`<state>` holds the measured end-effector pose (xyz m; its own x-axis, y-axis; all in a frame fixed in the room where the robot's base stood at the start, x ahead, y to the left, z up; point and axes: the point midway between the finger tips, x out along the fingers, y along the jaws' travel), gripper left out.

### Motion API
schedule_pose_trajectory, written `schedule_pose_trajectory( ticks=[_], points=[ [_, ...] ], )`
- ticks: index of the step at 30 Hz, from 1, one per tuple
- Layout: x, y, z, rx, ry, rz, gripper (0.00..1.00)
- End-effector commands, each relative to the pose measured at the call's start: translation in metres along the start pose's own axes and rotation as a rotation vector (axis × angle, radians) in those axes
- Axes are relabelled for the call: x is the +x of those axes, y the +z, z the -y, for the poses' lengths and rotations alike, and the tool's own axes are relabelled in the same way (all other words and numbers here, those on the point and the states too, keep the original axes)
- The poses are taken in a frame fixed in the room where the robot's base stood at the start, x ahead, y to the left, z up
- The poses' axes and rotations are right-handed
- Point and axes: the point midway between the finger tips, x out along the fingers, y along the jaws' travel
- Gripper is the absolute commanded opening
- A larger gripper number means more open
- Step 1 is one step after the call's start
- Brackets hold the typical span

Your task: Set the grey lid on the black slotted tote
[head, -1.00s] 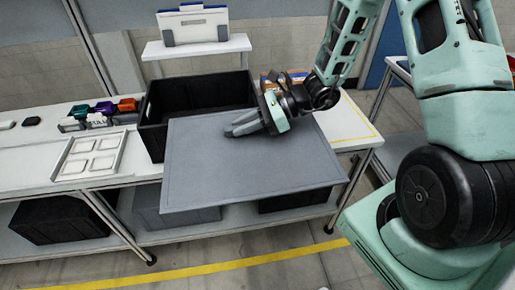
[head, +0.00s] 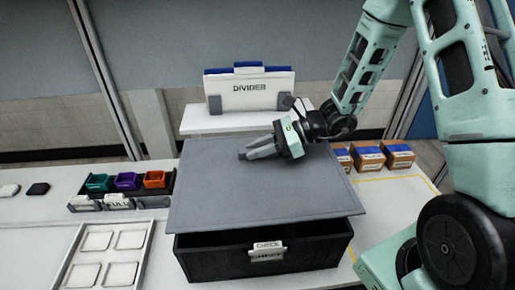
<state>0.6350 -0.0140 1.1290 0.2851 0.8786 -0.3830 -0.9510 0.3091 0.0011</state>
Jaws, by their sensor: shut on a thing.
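The grey lid (head: 262,197) is a flat panel in the middle of the head view, over the black slotted tote (head: 310,256). My gripper (head: 247,155) is at the lid's far part, its fingers pointing left, shut on the lid. The lid covers the tote's opening from this view, and its front edge lies above the tote's front wall. A dark gap shows under the front edge, so the lid looks raised or tilted there. Whether its far side touches the rim is hidden. The tote's front carries a white label, only partly readable.
A white divider board (head: 250,92) stands on a raised shelf behind. Small coloured bins (head: 125,182) and a white tray with square recesses (head: 108,255) are at the left. Several cardboard boxes (head: 368,158) stand at the right, near a yellow-marked bare area.

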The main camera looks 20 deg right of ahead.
Motion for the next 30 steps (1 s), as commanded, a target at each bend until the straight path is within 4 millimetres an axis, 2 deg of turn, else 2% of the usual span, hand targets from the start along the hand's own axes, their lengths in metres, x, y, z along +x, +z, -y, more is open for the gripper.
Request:
schedule_pose_trajectory(
  ticks=[8,24,30],
  points=[
    [0.003,-0.007,0.0,0.001,0.001,0.001,0.0],
    [0.021,-0.051,0.0,0.0,0.0,0.001,0.0],
    [0.024,-0.058,0.0,0.0,0.0,0.001,0.0]
  ],
)
